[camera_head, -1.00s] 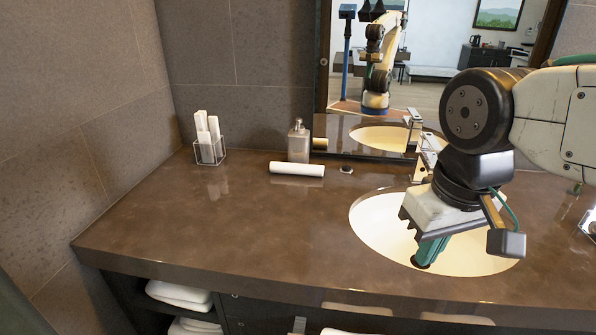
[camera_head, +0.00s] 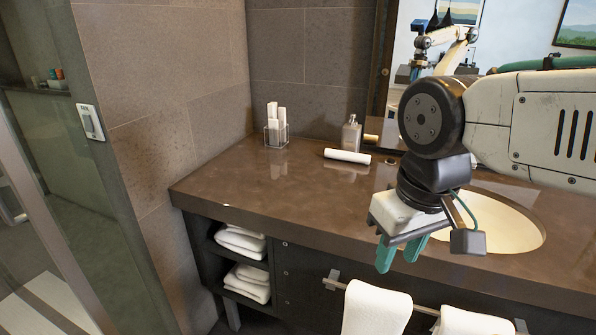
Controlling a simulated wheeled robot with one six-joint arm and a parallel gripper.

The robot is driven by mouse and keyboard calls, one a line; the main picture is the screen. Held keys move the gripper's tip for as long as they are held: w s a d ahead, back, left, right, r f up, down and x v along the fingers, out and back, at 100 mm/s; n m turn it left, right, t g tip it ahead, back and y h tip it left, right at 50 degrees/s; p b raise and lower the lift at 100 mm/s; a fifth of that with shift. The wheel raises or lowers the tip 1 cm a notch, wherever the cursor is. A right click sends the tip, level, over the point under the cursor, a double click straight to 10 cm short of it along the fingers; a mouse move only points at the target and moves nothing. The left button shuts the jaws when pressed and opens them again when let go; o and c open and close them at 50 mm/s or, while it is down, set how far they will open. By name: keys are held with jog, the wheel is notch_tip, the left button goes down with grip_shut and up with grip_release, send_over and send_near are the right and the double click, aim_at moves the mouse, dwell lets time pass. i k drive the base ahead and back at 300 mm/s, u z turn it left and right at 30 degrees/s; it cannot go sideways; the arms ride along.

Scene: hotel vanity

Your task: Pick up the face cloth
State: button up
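A white roll (camera_head: 347,156), which looks like a rolled face cloth, lies on the brown counter (camera_head: 270,195) near the back wall, in front of the soap dispenser. My gripper (camera_head: 400,258) points down at the front of the counter, to the right of the roll and nearer to the camera. Its two teal fingers are apart with nothing visible between them. The gripper is well clear of the roll. Part of the basin is hidden behind my arm.
A clear holder with white items (camera_head: 277,128) stands left of the roll, and a soap dispenser (camera_head: 351,133) stands behind it. The basin (camera_head: 490,222) is at the right. Towels hang on a front rail (camera_head: 425,308); folded towels (camera_head: 240,242) fill shelves below. The counter's left part is clear.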

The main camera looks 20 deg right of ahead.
aim_at(329, 153)
jog(key=u, duration=0.7)
jog(key=k, duration=0.95)
jog(key=u, duration=0.85)
jog(key=i, duration=1.3)
jog(key=z, duration=0.6)
jog(key=i, duration=0.9)
jog(key=z, duration=1.4)
jog(key=i, duration=0.6)
jog(key=z, duration=0.6)
